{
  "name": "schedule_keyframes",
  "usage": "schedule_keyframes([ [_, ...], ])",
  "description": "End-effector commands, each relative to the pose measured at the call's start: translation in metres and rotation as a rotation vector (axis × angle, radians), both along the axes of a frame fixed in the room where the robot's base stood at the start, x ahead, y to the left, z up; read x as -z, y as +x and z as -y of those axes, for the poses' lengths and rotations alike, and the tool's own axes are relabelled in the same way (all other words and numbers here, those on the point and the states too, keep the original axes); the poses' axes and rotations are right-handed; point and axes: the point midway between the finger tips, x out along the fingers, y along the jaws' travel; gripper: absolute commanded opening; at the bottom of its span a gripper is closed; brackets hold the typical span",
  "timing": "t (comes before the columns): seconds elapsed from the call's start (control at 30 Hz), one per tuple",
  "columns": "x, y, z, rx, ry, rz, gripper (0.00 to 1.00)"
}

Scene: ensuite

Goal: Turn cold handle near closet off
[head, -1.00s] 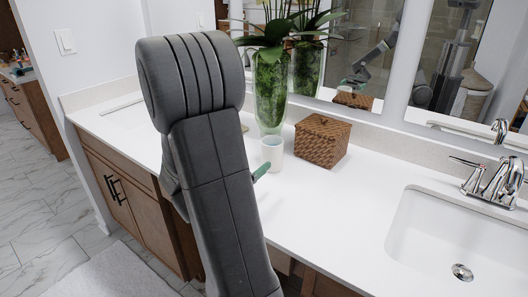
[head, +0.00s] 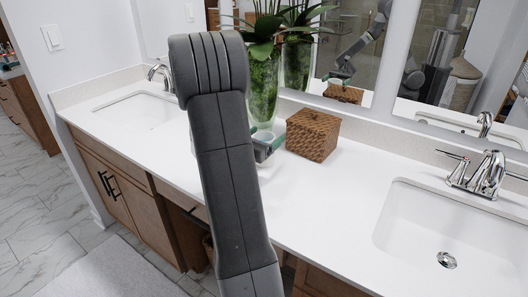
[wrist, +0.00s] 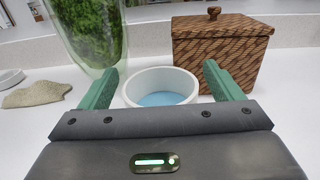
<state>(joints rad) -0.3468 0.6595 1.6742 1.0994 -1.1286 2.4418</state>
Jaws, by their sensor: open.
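Two chrome faucets are in the head view. The right faucet (head: 484,174) stands behind the near sink, with a lever handle (head: 456,160) on its left side. The left faucet (head: 160,75) stands by the far sink and is partly hidden by my arm. I cannot tell which one is near a closet, or whether water runs. My gripper (wrist: 161,76) is open, low over the counter, with green fingers either side of a white cup (wrist: 160,87) in the wrist view. I cannot tell whether they touch it. In the head view the gripper (head: 268,146) is partly behind my arm.
A brown woven box (head: 312,136) and a glass vase with green filling (head: 263,88) stand close to the cup. A beige cloth-like item (wrist: 36,94) lies left in the wrist view. The white counter (head: 320,195) is clear before the right sink (head: 430,250). Mirrors line the wall.

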Motion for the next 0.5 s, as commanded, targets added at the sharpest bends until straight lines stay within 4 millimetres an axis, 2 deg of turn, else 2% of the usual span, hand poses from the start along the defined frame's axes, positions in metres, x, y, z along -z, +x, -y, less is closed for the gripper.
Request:
schedule_keyframes([
  [0.1,0.0,0.0116,0.0084,0.002,0.001,-0.002,0.86],
  [0.33,0.0012,0.0132,0.009,0.0,0.001,-0.001,0.84],
  [0.5,0.0011,0.0131,0.0089,0.0,0.001,-0.001,0.51],
])
